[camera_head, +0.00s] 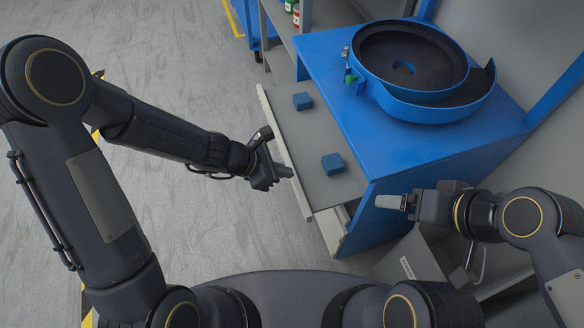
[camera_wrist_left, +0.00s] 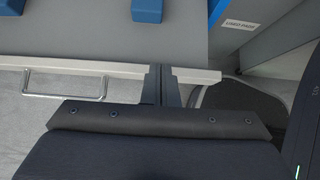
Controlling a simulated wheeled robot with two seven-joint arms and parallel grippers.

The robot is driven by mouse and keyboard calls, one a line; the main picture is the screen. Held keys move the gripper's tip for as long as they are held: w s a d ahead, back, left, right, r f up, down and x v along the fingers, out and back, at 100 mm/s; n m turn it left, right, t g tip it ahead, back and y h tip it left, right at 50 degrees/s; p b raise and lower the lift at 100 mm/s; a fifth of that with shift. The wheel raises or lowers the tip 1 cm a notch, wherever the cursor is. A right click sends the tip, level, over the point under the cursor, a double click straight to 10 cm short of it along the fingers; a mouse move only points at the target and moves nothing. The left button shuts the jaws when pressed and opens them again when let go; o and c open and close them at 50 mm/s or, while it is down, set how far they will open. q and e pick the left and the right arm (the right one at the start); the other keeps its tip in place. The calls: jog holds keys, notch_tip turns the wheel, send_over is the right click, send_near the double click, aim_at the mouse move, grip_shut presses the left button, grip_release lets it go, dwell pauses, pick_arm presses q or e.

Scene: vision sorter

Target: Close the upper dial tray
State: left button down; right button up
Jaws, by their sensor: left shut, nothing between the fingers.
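The upper dial tray (camera_head: 318,130) is a grey drawer pulled out from the left side of the blue cabinet (camera_head: 400,160). Two blue blocks lie on it, one farther back (camera_head: 302,101) and one nearer (camera_head: 333,163). My left gripper (camera_head: 284,171) is shut and empty at the tray's pale front edge, near its near end. In the left wrist view the closed fingers (camera_wrist_left: 162,84) overlap the pale front edge (camera_wrist_left: 120,69), right of a wire handle (camera_wrist_left: 65,97); contact is unclear. My right gripper (camera_head: 391,202) is by the cabinet's near face, its jaw gap unclear.
A blue bowl feeder (camera_head: 430,105) stands on the cabinet. A pale lower front panel (camera_head: 335,230) shows under the tray's near end. A grey box with a label (camera_head: 408,268) sits below the right gripper. The grey floor left of the tray is open.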

aim_at(327, 175)
pick_arm(q)
jog(key=b+x, duration=0.3)
jog(key=x, duration=0.5)
jog(key=shift+s+a+f, duration=0.1)
jog(key=shift+f, duration=0.05)
jog(key=d, duration=0.1)
jog(key=w+d, duration=0.1)
jog(key=d, duration=0.1)
jog(key=shift+d+r, duration=0.1)
jog(key=shift+r, duration=0.1)
jog(key=shift+w+d, duration=0.2)
jog(key=shift+d, duration=0.15)
pick_arm(e)
jog(key=shift+f, duration=1.65)
